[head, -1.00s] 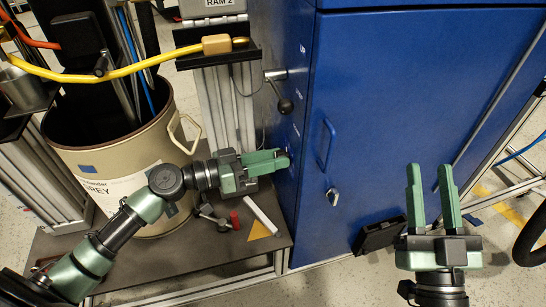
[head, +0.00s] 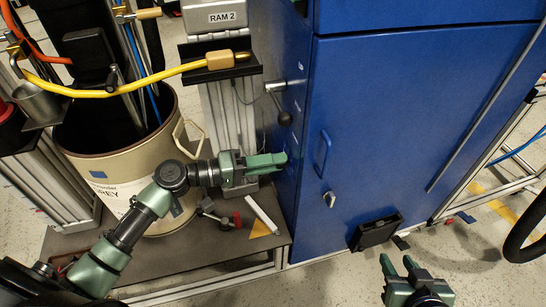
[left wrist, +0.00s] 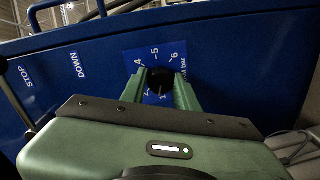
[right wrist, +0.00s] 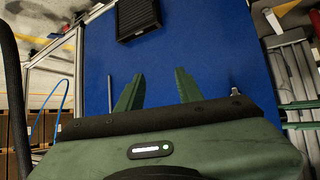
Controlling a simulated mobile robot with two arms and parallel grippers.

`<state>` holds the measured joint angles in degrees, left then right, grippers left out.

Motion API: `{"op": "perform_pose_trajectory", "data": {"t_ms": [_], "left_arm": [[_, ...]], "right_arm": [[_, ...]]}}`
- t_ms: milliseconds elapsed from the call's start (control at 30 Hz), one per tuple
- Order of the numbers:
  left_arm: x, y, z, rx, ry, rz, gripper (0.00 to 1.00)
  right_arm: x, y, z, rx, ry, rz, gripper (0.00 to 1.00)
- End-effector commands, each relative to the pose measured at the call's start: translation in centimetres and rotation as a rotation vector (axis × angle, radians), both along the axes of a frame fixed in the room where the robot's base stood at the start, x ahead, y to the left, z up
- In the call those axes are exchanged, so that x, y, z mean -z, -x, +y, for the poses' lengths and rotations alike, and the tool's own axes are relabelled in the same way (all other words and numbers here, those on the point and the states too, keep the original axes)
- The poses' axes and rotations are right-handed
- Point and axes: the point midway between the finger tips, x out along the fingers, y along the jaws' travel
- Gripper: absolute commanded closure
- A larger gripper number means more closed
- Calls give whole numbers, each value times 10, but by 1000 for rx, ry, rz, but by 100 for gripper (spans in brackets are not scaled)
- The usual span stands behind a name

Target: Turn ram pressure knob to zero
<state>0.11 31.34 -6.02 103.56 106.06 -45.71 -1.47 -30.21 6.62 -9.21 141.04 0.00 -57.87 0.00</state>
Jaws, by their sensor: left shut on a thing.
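The black ram pressure knob (left wrist: 159,77) is in the left wrist view, in front of a blue scale plate (left wrist: 142,56) with white numbers. My left gripper (left wrist: 162,84) is shut on the knob, one green finger on each side. Part of the knob and lower scale are hidden by the fingers, and I cannot read its setting. In the head view my left gripper (head: 285,161) reaches the left side of the blue cabinet (head: 400,110); the knob is hidden there. My right gripper (head: 400,265) is open and empty, low in front of the cabinet.
A beige drum (head: 125,165) stands left of the cabinet, behind my left arm. A lever with a black ball (head: 284,118) sticks out above my left gripper. A yellow hose (head: 120,90) crosses above the drum. A black box (head: 375,231) is at the cabinet's foot.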

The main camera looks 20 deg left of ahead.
Motion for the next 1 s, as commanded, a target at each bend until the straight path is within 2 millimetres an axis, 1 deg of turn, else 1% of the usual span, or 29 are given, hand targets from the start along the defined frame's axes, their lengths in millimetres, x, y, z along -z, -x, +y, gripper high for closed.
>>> {"op": "perform_pose_trajectory", "data": {"t_ms": [33, 167, 200, 267, 300, 367, 433, 600, 667, 700, 800, 1000], "left_arm": [[-3, -1, 1, -4, 25, 37, 100], [-4, -1, 1, -4, 95, 140, 100], [-4, -1, 1, -4, 116, 172, 100], [-4, -1, 1, -3, 148, 218, 100], [-4, -2, 2, -5, 169, 250, 100], [-4, -2, 1, -4, 201, 296, 100], [-4, -2, 1, -3, 237, 351, 100], [-3, -2, 1, -3, 320, 473, 100], [-3, -2, 2, -4, 345, 510, 100], [-3, -2, 2, -4, 361, 533, 100], [-2, -2, 2, -3, 396, 587, 100], [-1, -2, 2, -3, 448, 662, 100]], "right_arm": [[6, 12, -5, 6, 17, 73, 64], [30, 51, -18, 21, 62, 283, 64], [36, 65, -23, 27, 76, 350, 64], [43, 87, -30, 35, 96, 449, 64], [47, 102, -34, 40, 111, 518, 64], [50, 123, -40, 47, 127, 607, 64], [44, 119, -39, 46, 125, 594, 64], [33, 119, -39, 45, 125, 593, 64], [31, 118, -38, 45, 125, 593, 64], [45, 115, -38, 45, 126, 603, 64], [63, 110, -37, 43, 126, 611, 64], [90, 105, -35, 40, 128, 622, 64]]}}
